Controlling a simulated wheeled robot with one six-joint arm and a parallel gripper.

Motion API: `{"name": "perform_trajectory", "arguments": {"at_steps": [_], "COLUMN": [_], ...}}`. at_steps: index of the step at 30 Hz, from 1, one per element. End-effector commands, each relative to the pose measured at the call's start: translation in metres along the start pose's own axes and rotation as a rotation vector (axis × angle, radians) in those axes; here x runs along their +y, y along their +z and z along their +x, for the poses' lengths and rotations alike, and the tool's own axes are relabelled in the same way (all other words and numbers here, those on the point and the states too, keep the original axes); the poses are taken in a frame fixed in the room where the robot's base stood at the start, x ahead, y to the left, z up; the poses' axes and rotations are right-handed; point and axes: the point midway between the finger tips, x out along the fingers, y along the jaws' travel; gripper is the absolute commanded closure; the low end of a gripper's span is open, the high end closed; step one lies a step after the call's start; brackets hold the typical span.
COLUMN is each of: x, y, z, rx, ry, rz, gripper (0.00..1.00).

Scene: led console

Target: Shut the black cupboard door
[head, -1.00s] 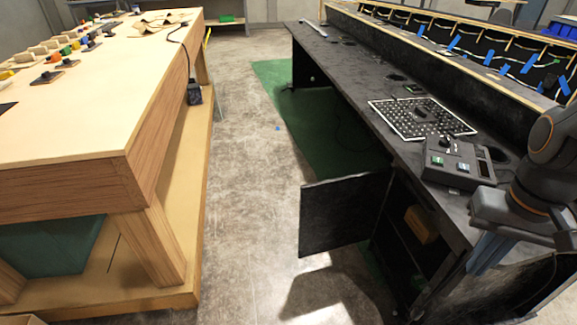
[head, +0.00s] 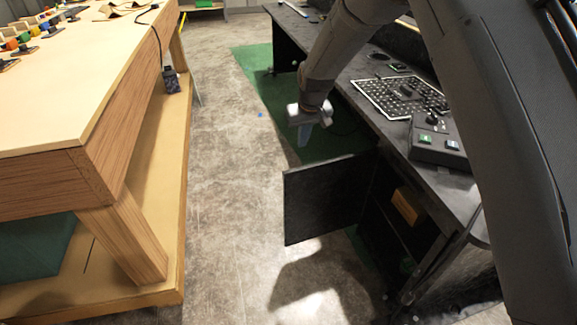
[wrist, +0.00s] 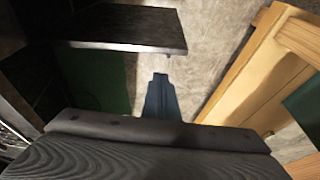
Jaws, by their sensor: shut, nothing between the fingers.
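The black cupboard door (head: 325,198) stands wide open, swung out from the black desk into the aisle. The open cupboard (head: 385,215) shows to its right, with a wooden block (head: 407,206) on the shelf inside. My gripper (head: 305,134) is beyond the door, above the floor and the green mat, with its fingers pointing down. In the wrist view my gripper (wrist: 160,85) shows its fingers together and empty. The door (wrist: 125,27) crosses the top of that view, apart from the fingers.
The black desk (head: 365,125) runs along the right, carrying a dotted board (head: 400,97) and a control box (head: 437,140). A wooden workbench (head: 85,150) stands at the left. The concrete floor (head: 230,190) between them is clear.

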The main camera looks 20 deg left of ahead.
Motion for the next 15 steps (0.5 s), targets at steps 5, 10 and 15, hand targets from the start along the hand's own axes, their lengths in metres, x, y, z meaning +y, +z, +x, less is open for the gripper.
{"name": "perform_trajectory", "arguments": {"at_steps": [5,10,15], "x": [-0.035,-0.042,-0.041], "y": [-0.024,-0.029,-0.028], "z": [0.032,0.045,0.07], "rx": [0.029,0.035,0.032], "ry": [-0.014,-0.017,-0.017], "rz": [-0.053,-0.062,-0.061], "gripper": [1.0,1.0,1.0]}}
